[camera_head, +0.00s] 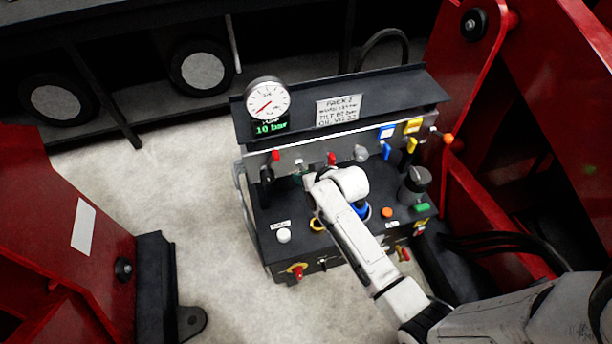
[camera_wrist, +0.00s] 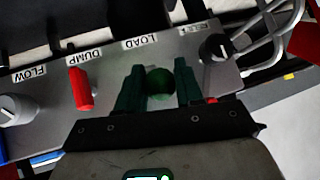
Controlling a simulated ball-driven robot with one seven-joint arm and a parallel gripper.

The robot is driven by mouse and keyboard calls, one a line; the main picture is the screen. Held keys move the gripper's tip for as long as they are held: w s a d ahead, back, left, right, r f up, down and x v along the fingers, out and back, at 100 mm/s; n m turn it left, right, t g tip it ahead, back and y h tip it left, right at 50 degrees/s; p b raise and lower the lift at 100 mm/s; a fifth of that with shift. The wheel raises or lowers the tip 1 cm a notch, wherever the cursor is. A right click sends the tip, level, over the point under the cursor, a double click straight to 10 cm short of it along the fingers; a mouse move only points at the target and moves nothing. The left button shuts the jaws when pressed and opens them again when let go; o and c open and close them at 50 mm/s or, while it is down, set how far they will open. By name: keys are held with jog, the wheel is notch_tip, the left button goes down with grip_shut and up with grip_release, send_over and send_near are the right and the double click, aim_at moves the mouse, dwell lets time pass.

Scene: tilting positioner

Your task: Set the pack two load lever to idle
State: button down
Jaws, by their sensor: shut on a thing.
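The load lever's round green knob (camera_wrist: 160,83) stands under the LOAD label (camera_wrist: 141,42) in the wrist view. My gripper (camera_wrist: 160,92) has one dark green finger on each side of this knob and is shut on it. The lever's shaft is hidden behind the knob. In the camera_head view my arm reaches over the pack 2 console (camera_head: 264,232) to the left half of its lever panel. There my wrist hides most of the gripper and the load lever.
The red dump lever (camera_wrist: 81,88) is close beside my left finger in the wrist view. A black knob (camera_wrist: 213,47) is close on the right. The flow knob (camera_wrist: 16,108) is farther left. A gauge (camera_head: 267,99) with a green 10 bar display stands above. Red frames flank the console.

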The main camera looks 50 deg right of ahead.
jog(key=shift+w+d+r, duration=0.1)
jog(key=shift+w+r, duration=0.1)
jog(key=shift+r, duration=0.15)
jog(key=c, duration=1.1)
grip_release()
jog(key=o, duration=0.3)
jog(key=shift+s+f, duration=0.15)
jog(key=v, duration=1)
jog(key=shift+s+r, duration=0.2)
jog(key=shift+s, duration=0.1)
jog(key=s+a+n+g, duration=0.1)
jog(key=s+a+g, duration=0.1)
jog(key=s+a, duration=0.2)
jog(key=s+a+n+g+y, duration=0.1)
jog(key=s+a+n+g, duration=0.1)
jog(key=s, duration=0.5)
jog(key=s+a+f+n+g+y, duration=0.1)
jog(key=s+a+g, duration=0.3)
jog(key=s+a, duration=0.2)
jog(key=shift+s+a+n, duration=0.25)
jog(key=shift+a+n, duration=0.05)
